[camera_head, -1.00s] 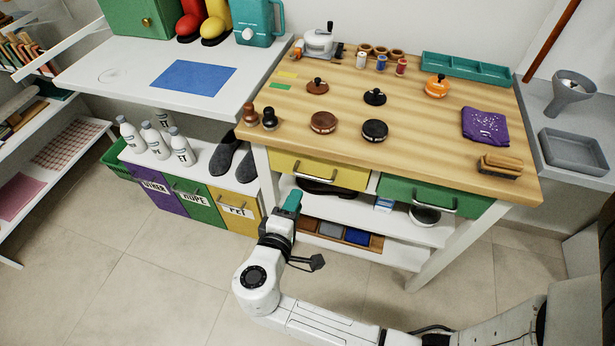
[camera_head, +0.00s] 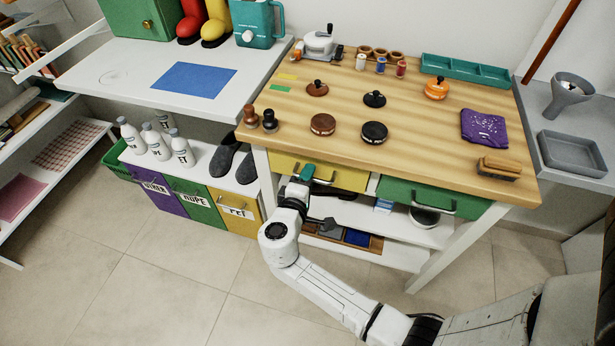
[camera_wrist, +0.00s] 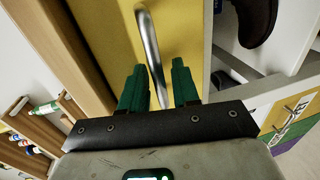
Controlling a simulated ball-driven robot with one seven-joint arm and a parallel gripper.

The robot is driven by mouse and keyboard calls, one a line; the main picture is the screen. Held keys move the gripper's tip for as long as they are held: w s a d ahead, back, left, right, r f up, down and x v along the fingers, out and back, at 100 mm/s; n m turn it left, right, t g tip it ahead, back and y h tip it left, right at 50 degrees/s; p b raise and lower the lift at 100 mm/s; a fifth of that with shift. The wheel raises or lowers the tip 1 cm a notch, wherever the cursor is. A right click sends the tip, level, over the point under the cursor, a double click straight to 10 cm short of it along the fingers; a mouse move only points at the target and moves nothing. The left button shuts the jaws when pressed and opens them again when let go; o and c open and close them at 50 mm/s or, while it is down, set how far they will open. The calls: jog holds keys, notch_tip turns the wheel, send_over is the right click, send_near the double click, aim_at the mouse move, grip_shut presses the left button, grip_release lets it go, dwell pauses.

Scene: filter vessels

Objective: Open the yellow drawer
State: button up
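The yellow drawer (camera_head: 346,177) is under the left part of the wooden workbench top and looks shut. Its front (camera_wrist: 186,28) fills the upper middle of the wrist view, with a curved silver bar handle (camera_wrist: 149,45). My gripper (camera_head: 307,172) is at the left half of the drawer front, partly covering the handle in the head view. In the wrist view my gripper (camera_wrist: 156,72) has its two green fingers apart, one on each side of the handle bar. I see gaps between the bar and the fingers, and cannot tell the exact depth.
A green drawer (camera_head: 430,195) is right of the yellow one. Below are a white shelf (camera_head: 355,214) and a wooden box (camera_head: 345,240). The coloured sorting bins (camera_head: 235,210) stand to the left. The tiled floor in front is clear.

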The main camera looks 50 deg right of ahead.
grip_shut()
dwell(0.5)
